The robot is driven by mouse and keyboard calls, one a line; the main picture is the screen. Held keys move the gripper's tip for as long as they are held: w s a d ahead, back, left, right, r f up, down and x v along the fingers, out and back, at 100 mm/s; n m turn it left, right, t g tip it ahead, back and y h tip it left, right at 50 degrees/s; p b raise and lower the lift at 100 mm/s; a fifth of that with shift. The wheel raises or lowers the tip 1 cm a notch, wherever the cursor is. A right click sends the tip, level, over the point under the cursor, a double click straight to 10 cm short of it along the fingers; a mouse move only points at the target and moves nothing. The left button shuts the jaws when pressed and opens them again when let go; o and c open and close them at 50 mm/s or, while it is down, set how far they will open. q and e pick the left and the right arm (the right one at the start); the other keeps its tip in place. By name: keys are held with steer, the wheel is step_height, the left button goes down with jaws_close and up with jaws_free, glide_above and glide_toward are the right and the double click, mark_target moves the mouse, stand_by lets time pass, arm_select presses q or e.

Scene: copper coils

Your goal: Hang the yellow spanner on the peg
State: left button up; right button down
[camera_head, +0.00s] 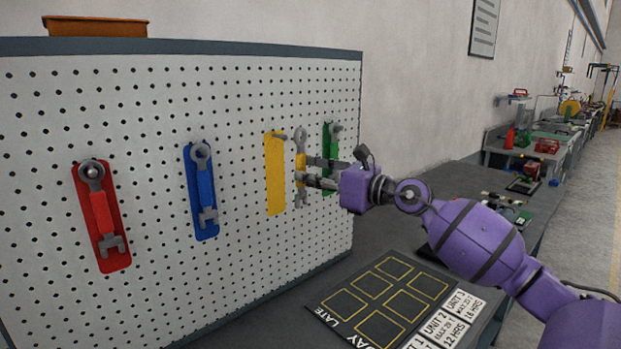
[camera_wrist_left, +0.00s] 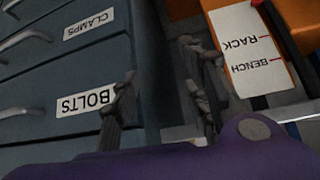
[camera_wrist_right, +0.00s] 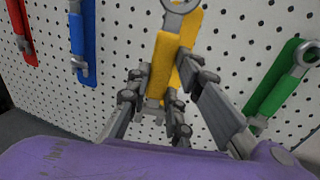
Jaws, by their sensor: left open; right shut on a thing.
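The yellow spanner (camera_head: 300,160) hangs upright in my right gripper (camera_head: 305,170), its grey ring end up. It stands in front of the pegboard, just right of the yellow backing strip (camera_head: 275,185) in the head view. A grey peg (camera_head: 280,136) sticks out near the strip's top, left of the ring and apart from it in this view. In the right wrist view my right gripper (camera_wrist_right: 157,97) is shut on the yellow handle (camera_wrist_right: 162,65), with the yellow strip (camera_wrist_right: 188,75) behind it. My left gripper (camera_wrist_left: 160,90) is open and empty in its wrist view.
The pegboard (camera_head: 150,110) also holds a red spanner (camera_head: 101,215), a blue one (camera_head: 203,185) and a green strip with a spanner (camera_head: 329,145) close to my right gripper. A marked mat (camera_head: 385,300) lies on the bench. Labelled drawers (camera_wrist_left: 60,75) are near my left gripper.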

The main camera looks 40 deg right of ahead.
steer(key=shift+w+a+f+b, duration=0.15)
steer(key=shift+w+b, duration=0.15)
steer(key=shift+w, duration=0.3)
steer(key=shift+w+f+b, duration=0.1)
steer(key=shift+w+b, duration=0.15)
steer(key=shift+w, duration=0.3)
steer(key=w+b, duration=0.1)
steer(key=w, duration=0.1)
steer(key=w+b, duration=0.1)
steer(key=w, duration=0.1)
steer(key=w+b, duration=0.1)
steer(key=w, duration=0.1)
steer(key=shift+a+f, duration=0.25)
steer(key=shift+f, duration=0.05)
steer(key=shift+w+f, duration=0.15)
steer(key=shift+w, duration=0.05)
steer(key=c, duration=1.5)
jaws_free()
steer(key=shift+f, duration=0.1)
